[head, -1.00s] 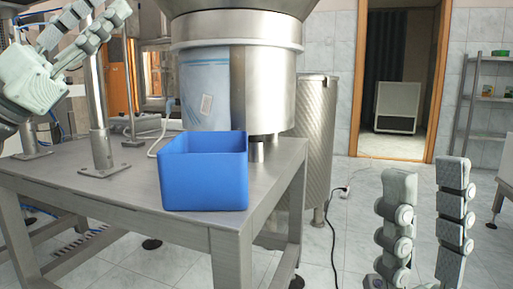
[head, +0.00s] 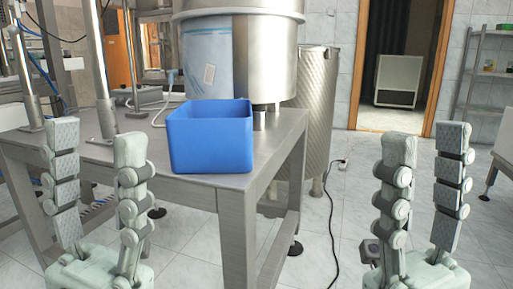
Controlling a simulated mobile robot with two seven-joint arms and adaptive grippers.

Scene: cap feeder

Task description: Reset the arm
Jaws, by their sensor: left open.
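My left gripper (head: 98,150) stands upright at the lower left of the head view, in front of the table's left part. Its two fingers are spread apart with nothing between them. My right gripper (head: 425,150) stands upright at the lower right, over the floor. Its two fingers are also apart, with nothing between them. Both grippers are clear of the blue bin (head: 212,145), which sits on the metal table (head: 200,190) between them. The inside bottom of the bin is hidden.
A large steel feeder bowl (head: 250,60) stands behind the bin. A ribbed steel cylinder (head: 315,110) is right of it. Metal posts (head: 97,60) rise from the table's left side. A black cable (head: 333,225) lies on the floor. A shelf (head: 485,80) stands far right.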

